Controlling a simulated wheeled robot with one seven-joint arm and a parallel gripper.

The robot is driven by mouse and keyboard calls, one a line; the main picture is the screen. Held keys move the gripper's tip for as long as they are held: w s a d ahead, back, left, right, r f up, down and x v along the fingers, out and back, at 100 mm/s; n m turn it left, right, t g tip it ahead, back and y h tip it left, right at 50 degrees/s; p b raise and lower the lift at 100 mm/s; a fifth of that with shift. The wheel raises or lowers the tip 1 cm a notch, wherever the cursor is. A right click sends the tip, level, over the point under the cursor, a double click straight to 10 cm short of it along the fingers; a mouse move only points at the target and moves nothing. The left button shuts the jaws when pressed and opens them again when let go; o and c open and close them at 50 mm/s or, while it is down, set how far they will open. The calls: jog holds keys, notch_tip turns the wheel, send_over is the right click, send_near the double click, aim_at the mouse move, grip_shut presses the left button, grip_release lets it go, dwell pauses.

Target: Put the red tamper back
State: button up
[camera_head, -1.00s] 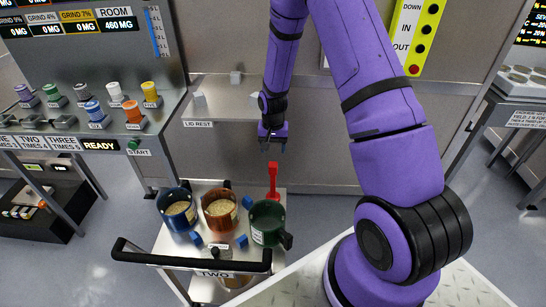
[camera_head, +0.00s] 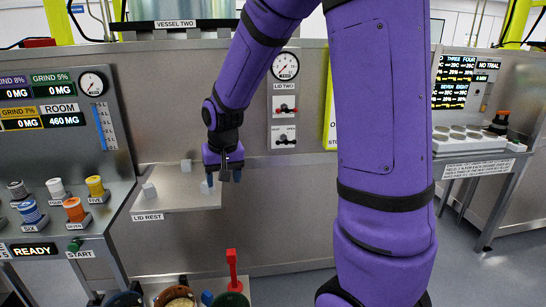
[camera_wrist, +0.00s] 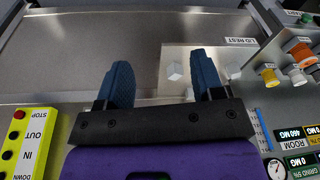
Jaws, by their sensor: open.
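The red tamper (camera_head: 232,268) stands upright at the bottom of the head view, at the green mug (camera_head: 231,298). Its lower end is hidden or cut off, so I cannot tell whether it stands in the mug or behind it. My gripper (camera_head: 224,180) is open and empty, well above the tamper and slightly left of it in the picture. In the wrist view its two blue fingers (camera_wrist: 163,78) are spread with nothing between them. The tamper does not show in the wrist view.
The lid rest shelf (camera_head: 178,204) with small pale blocks is just left of my gripper. An orange mug (camera_head: 176,297) and a blue mug (camera_head: 124,299) are cut off below. A grind panel (camera_head: 55,125) stands left; a steel wall (camera_head: 290,215) stands behind.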

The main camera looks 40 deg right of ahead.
jog(key=s+a+r+n+t, duration=0.1)
jog(key=s+a+r+n, duration=0.1)
jog(key=s+r, duration=0.5)
jog(key=s+a+r+n+t, duration=0.2)
jog(key=s+r, duration=0.6)
jog(key=s, duration=0.8)
jog(key=shift+s, duration=0.35)
